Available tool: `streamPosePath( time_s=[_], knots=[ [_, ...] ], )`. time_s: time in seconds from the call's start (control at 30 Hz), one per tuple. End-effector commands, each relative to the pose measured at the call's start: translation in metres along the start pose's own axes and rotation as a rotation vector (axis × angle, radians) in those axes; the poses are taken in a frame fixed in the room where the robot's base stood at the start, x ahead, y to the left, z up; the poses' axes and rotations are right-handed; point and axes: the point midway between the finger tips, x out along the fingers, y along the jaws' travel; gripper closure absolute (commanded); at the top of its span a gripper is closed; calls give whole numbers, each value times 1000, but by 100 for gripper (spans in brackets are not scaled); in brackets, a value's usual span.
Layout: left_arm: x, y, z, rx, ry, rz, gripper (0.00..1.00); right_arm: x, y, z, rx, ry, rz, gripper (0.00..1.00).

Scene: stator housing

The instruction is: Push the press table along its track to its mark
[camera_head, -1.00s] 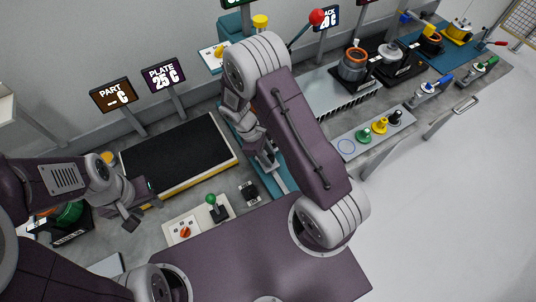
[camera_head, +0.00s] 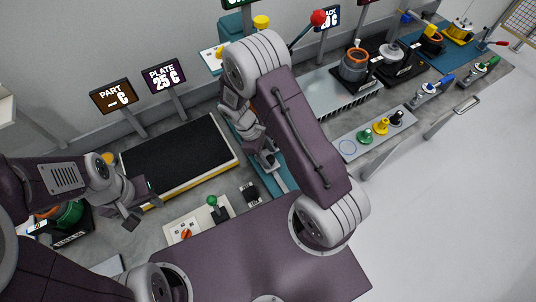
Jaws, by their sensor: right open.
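The teal press (camera_head: 232,27) stands at the back, with a red-knobbed lever (camera_head: 318,18). A teal track with a pale strip (camera_head: 277,180) runs from the press toward the front of the bench. The press table cannot be told apart clearly; my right arm covers much of the track, and I cannot make out the mark. My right gripper (camera_head: 266,160) is open, low over the track; I cannot tell whether it touches anything. My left gripper (camera_head: 143,208) looks open and empty, beside the front left corner of the black plate (camera_head: 178,157).
A small black block (camera_head: 250,194) lies left of the track. A control panel (camera_head: 196,222) with a green knob and red dial sits in front of the plate. Right of my arm are a finned block (camera_head: 345,94) and a grey strip with coloured knobs (camera_head: 350,148).

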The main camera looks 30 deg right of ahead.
Motion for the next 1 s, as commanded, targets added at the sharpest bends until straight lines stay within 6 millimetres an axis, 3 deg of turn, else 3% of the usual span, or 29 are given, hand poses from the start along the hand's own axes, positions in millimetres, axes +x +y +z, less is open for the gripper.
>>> streamPosePath(
  time_s=[0.4,1.0],
  knots=[
    [9,0,1,0,0,0,60,-79,2,-2,0,4,3,48],
    [9,0,1,0,0,0,60,-87,1,-1,0,1,0,48]
  ],
)
